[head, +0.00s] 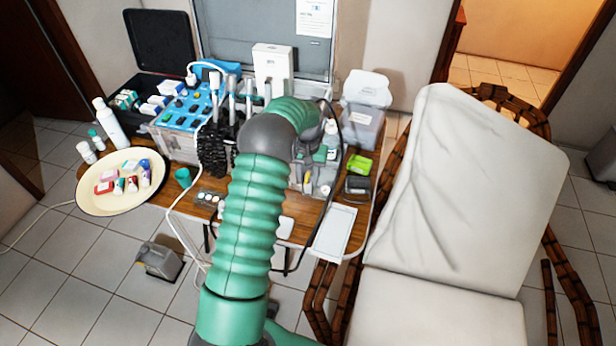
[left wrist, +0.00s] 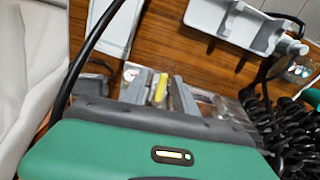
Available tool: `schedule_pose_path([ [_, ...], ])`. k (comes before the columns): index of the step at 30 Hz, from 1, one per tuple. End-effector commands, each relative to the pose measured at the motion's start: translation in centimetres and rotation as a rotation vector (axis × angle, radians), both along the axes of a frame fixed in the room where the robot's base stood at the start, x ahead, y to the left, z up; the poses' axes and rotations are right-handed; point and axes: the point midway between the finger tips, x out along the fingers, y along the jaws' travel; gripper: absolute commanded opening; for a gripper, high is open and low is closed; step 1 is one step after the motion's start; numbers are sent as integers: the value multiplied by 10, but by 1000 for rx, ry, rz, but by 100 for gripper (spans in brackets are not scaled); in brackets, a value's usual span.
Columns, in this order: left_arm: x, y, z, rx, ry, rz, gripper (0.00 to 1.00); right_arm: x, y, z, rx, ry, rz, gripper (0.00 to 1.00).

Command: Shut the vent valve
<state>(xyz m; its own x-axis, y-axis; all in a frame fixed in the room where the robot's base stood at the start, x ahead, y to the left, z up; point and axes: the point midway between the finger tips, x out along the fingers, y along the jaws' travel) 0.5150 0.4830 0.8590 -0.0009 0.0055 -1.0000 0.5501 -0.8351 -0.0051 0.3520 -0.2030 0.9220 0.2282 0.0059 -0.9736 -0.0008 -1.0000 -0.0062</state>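I cannot pick out the vent valve with certainty in either view. My left arm reaches over the wooden table in the head view, and its wrist (head: 306,143) hangs over the table's right half. The left gripper (left wrist: 159,92) shows in the left wrist view with its two grey fingers apart. A small yellow piece (left wrist: 160,87) appears between or just beyond the fingers; I cannot tell whether it is touched or if it belongs to the valve. The arm hides part of the table and the unit behind it. My right gripper is not in view.
A blue-topped instrument unit (head: 185,108) with black coiled hoses stands left of my arm. A lidded clear bin (head: 364,110) and a white reclined chair (head: 460,190) are at right. A white tablet (head: 335,232) lies at the table's front edge.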

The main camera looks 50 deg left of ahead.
Motion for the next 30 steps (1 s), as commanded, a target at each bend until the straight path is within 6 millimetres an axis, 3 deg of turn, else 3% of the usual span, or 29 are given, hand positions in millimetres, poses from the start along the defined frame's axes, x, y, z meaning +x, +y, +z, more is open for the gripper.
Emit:
schedule_pose_path([
  [6,0,0,0,1,-1,0,34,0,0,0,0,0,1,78],
  [14,0,-2,2,4,-1,0,0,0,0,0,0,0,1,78],
  [30,-1,2,1,0,0,-96,0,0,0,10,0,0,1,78],
])
